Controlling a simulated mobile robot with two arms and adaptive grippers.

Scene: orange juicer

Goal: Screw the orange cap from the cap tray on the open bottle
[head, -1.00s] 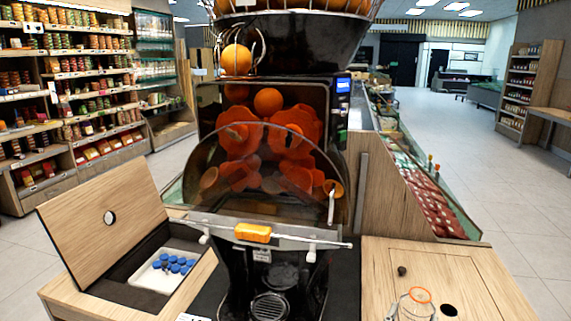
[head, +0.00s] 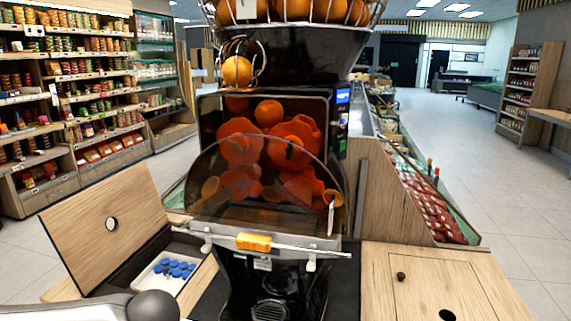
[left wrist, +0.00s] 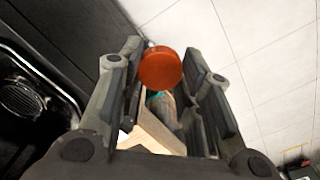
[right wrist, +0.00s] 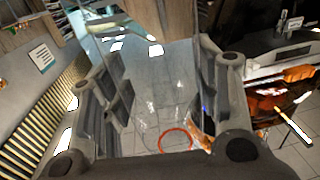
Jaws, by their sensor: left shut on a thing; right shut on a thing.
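In the left wrist view, the orange cap (left wrist: 160,69) sits at the fingertips of my left gripper (left wrist: 164,52), which is shut on it. In the right wrist view, the clear open bottle (right wrist: 166,95) is between the fingers of my right gripper (right wrist: 167,55), which is shut on it. An orange ring (right wrist: 176,138) shows at the bottle's neck. The cap and bottle are apart as far as I can see. Neither gripper, cap nor bottle shows in the head view. The cap tray (head: 163,283) is white and holds several blue caps at the lower left.
The juicer (head: 265,170) stands in the middle, with a bar and orange handle (head: 253,242) across its front. An open wooden lid (head: 102,222) stands behind the cap tray. The right wooden counter (head: 425,285) has a small dark knob and hole. Shelves line the left.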

